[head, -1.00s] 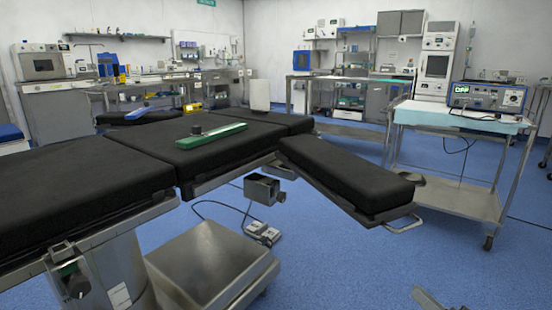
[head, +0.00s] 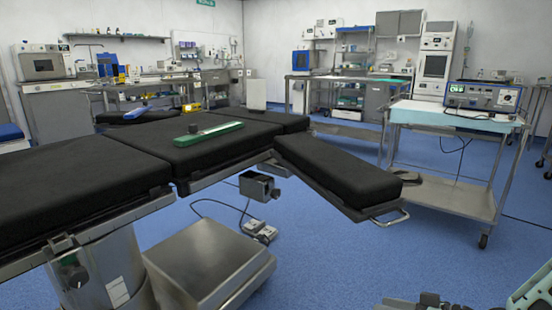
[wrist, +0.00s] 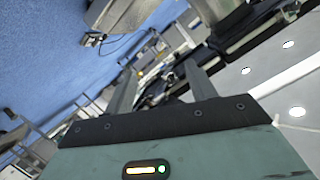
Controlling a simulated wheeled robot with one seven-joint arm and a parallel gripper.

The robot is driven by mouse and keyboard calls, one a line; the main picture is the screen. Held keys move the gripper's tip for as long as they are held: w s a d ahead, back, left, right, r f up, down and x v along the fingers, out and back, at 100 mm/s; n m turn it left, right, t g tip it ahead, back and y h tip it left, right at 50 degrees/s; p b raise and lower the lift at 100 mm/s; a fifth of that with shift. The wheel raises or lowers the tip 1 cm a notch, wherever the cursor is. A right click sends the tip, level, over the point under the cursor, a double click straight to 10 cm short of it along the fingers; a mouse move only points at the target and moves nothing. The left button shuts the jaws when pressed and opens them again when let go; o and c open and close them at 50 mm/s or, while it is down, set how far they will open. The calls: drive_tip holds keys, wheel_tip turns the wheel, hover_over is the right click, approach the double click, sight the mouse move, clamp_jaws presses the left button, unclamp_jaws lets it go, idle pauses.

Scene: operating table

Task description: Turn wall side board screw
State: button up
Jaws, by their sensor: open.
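The black padded operating table (head: 75,185) fills the left of the head view. A padded side board (head: 335,178) angles out from it to the right. Under the board's inner end hangs a metal clamp block (head: 256,186) with a small dark knob (head: 275,194). Another round dark knob (head: 72,272) sits below the table edge at lower left. I cannot tell which knob is the wall side board screw. In the wrist view my gripper (wrist: 159,70) is open with nothing between its fingers. It is apart from the table parts visible there, which are tilted and hard to identify.
A green-topped bar (head: 208,134) lies on the table. A steel cart (head: 465,190) with a blue-fronted device (head: 484,96) stands at right. A pedal with a cable (head: 260,231) lies on the floor. Blue floor (head: 345,260) is open before the side board.

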drive_tip(key=s+a+r+n+g+h, duration=0.1)
drive_tip(key=s+a+r+g+h, duration=0.4)
drive_tip(key=s+r, duration=0.5)
drive_tip(key=s+a+r+n+g+h, duration=0.25)
drive_tip(key=s+a+r+h, duration=0.5)
drive_tip(key=s, duration=0.45)
wheel_tip(320, 180, up, 33)
drive_tip(key=d+p, duration=0.1)
drive_tip(key=p, duration=3.2)
drive_tip(key=shift+s+r+m+g+y, duration=0.2)
drive_tip(key=shift+s+m+g+y, duration=0.05)
drive_tip(key=shift+m+g+y, duration=0.2)
